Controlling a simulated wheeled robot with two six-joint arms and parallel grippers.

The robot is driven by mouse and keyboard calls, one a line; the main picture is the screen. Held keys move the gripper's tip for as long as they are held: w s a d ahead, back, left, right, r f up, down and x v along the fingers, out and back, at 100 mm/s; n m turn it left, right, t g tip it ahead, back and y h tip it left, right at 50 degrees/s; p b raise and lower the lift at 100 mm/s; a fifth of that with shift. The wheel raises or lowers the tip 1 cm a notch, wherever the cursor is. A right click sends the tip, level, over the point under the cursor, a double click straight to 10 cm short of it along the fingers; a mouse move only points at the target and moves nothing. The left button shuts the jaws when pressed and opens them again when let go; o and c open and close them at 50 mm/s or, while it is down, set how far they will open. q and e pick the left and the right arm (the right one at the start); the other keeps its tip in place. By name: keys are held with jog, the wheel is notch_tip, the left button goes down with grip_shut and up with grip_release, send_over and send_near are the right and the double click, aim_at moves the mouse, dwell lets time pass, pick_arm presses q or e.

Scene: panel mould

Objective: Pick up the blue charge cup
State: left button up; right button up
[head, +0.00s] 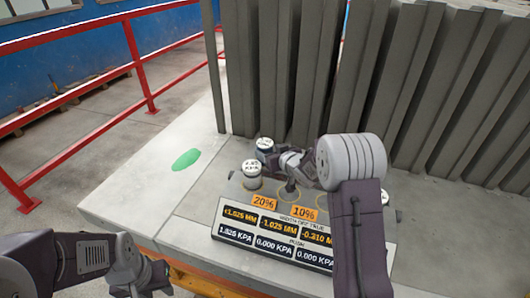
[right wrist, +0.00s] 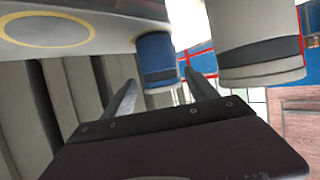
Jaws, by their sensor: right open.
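The blue charge cup (head: 264,146) stands at the back left of the grey console, partly behind a pale cup; its top is light with dark lettering. In the right wrist view the blue cup (right wrist: 156,62) shows beyond and between the fingertips. My right gripper (head: 278,160) is open beside the blue cup, on its right in the head view.
A pale cup with a dark band (head: 251,175) stands just in front of the blue cup; it also shows in the right wrist view (right wrist: 255,50). The console display (head: 275,237) is in front. Tall grey panels (head: 300,70) stand behind. A green patch (head: 186,159) lies on the clear slab.

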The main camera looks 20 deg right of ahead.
aim_at(265, 142)
jog(key=x, duration=0.4)
jog(key=shift+w+r+p, duration=0.15)
jog(key=shift+w+p, duration=0.1)
jog(key=shift+p, duration=0.1)
jog(key=shift+w+a, duration=0.1)
jog(key=shift+w, duration=0.1)
jog(key=shift+s, duration=0.15)
jog(key=c, duration=0.5)
grip_shut()
notch_tip(265, 142, up, 5)
jog(key=shift+f+p, duration=0.15)
jog(key=shift+p, duration=0.2)
jog(key=s+d+r+p, duration=0.1)
jog(key=s+d+r, duration=0.1)
jog(key=d, duration=0.3)
jog(key=s+d+r+p, duration=0.2)
jog(key=d+r, duration=0.2)
jog(key=d, duration=0.1)
jog(key=shift+s+d, duration=0.35)
